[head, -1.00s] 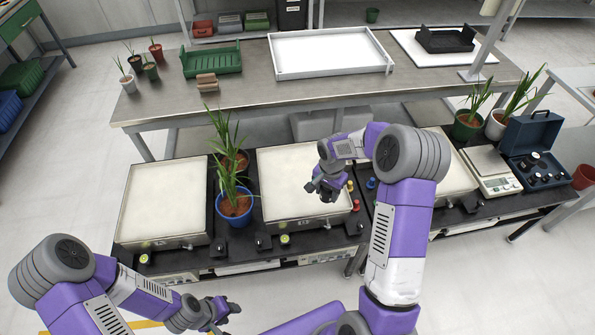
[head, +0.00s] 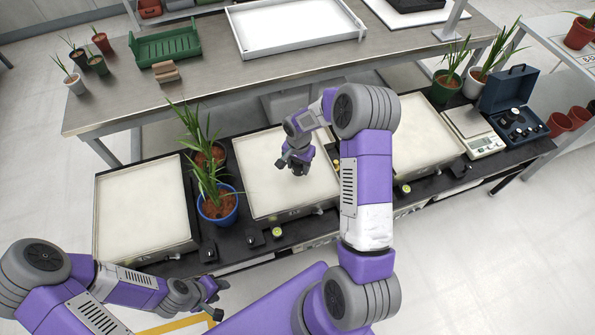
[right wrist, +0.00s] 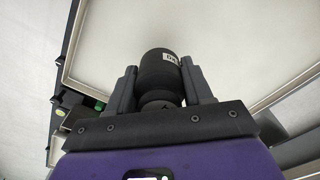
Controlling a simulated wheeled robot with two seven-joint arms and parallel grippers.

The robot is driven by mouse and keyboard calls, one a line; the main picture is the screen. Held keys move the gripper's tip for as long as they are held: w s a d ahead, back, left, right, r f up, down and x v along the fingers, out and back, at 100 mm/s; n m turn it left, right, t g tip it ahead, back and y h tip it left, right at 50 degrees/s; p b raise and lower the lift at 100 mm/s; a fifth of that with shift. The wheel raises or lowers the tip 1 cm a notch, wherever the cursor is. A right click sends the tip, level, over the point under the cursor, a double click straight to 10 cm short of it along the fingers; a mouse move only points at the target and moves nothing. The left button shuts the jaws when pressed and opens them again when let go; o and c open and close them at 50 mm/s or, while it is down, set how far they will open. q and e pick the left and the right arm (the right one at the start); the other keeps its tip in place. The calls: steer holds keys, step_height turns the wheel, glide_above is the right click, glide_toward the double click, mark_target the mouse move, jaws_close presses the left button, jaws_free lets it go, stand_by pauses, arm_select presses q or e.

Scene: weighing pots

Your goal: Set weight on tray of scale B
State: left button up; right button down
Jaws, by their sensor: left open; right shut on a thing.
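My right gripper (head: 294,166) is shut on a black cylindrical weight (right wrist: 160,70) with a small white label, seen between its fingers in the right wrist view. The weight can hardly be told from the dark fingers in the head view. The gripper is over the cream tray of the middle scale (head: 265,195); I cannot tell whether the weight touches it. The tray's pale surface also shows in the right wrist view (right wrist: 225,45). Scale letters are not readable. My left gripper (head: 215,298) is open and empty, low in front of the bench.
Other scale trays stand left (head: 140,215) and right (head: 425,140). A blue-potted plant (head: 218,207) stands between the left and middle trays, with another plant behind it. A small balance (head: 470,125) and an open blue weight case (head: 515,115) are at right.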

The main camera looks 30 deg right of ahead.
mark_target(298, 170)
steer(key=shift+w+f+b, duration=0.15)
steer(key=shift+f+b, duration=0.35)
steer(key=shift+f, duration=1.35)
steer(key=shift+r, duration=0.1)
steer(key=shift+f, duration=0.2)
steer(key=shift+c, duration=2.3)
jaws_free()
steer(key=shift+r, duration=0.1)
steer(key=shift+r, duration=0.3)
step_height(298, 170, up, 12)
steer(key=p, duration=0.3)
steer(key=shift+f, duration=0.25)
